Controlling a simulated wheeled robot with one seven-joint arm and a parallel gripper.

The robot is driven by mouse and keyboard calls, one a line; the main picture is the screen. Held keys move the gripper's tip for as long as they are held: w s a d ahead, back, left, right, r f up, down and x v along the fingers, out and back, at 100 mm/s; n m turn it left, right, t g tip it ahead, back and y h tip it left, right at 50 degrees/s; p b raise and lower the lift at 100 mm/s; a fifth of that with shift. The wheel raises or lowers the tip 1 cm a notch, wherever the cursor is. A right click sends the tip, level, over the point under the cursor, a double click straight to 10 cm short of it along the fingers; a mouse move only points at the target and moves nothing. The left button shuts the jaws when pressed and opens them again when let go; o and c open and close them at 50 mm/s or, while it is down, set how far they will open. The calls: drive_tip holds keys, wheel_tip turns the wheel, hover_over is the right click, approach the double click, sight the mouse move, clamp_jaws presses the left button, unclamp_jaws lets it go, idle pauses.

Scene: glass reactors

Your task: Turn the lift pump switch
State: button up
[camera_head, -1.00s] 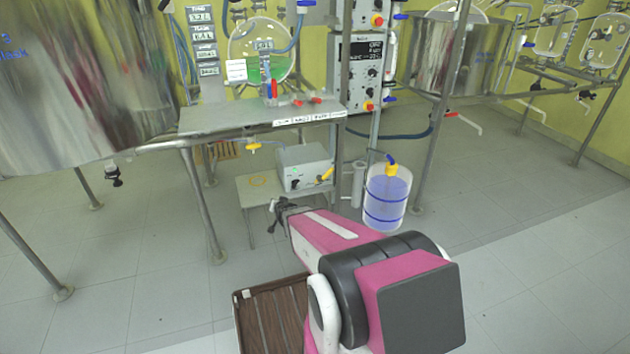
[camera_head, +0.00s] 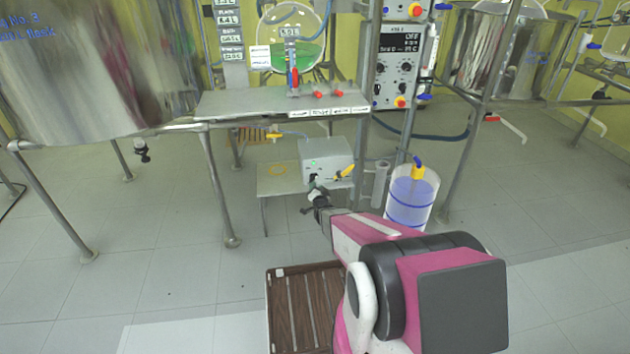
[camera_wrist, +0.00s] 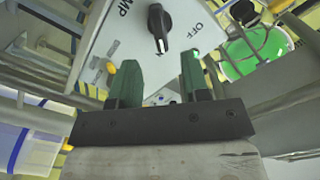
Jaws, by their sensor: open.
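The lift pump is a grey box (camera_head: 327,157) on a low stand under the steel table in the head view. A small green light shows on its front. In the wrist view its white front panel (camera_wrist: 128,40) carries a black rotary switch knob (camera_wrist: 159,27) with a white pointer line. The lettering "MP" and "OFF" is readable beside the knob. My gripper (camera_wrist: 158,80) has its two green fingers apart, with the knob ahead of and between their tips. I cannot tell whether they touch it. In the head view my gripper (camera_head: 317,196) is at the box's front and partly hides it.
A yellow fitting (camera_head: 345,171) sticks out at the box's right. A clear bucket (camera_head: 411,199) with blue bands stands to the right. Above is the steel table (camera_head: 225,105) with red-handled valves. A control panel (camera_head: 398,65) is behind. The floor in front is largely clear.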

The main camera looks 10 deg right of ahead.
sight(314, 179)
drive_tip(key=w, duration=0.6)
drive_tip(key=shift+w, duration=0.4)
clamp_jaws()
